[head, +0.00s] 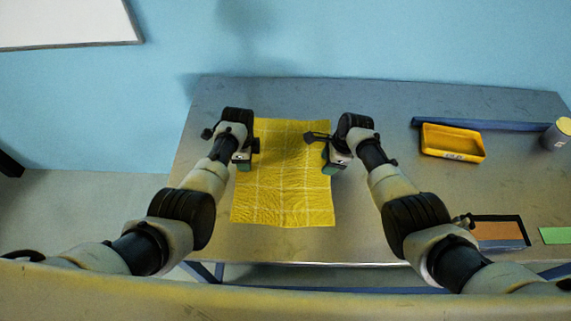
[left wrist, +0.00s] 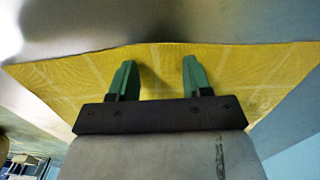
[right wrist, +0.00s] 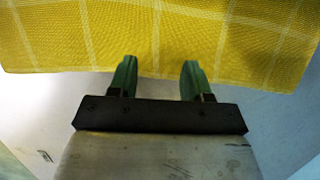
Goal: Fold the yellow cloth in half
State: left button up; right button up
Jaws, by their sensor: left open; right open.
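The yellow cloth (head: 284,180) with pale grid lines lies flat and unfolded on the grey table. My left gripper (head: 243,165) is at the cloth's left edge, toward the far half. In the left wrist view its green fingers (left wrist: 157,80) are apart over the cloth (left wrist: 80,82), with nothing between them. My right gripper (head: 330,168) is at the cloth's right edge. In the right wrist view its green fingers (right wrist: 155,80) are apart at the cloth's edge (right wrist: 150,35), with nothing between them. Whether the fingertips touch the cloth I cannot tell.
On the table's right side are a yellow tray (head: 452,143), a long blue bar (head: 480,124), a grey can with a yellow top (head: 558,134), a dark-framed orange-brown panel (head: 497,231) and a green sheet (head: 555,235). The table (head: 385,100) is bare behind the cloth.

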pick_arm(q)
jog(key=shift+f, duration=0.1)
jog(key=shift+c, duration=0.2)
pick_arm(e)
jog(key=shift+s+f, duration=0.1)
jog(key=shift+c, duration=0.2)
pick_arm(q)
grip_shut()
pick_arm(e)
grip_shut()
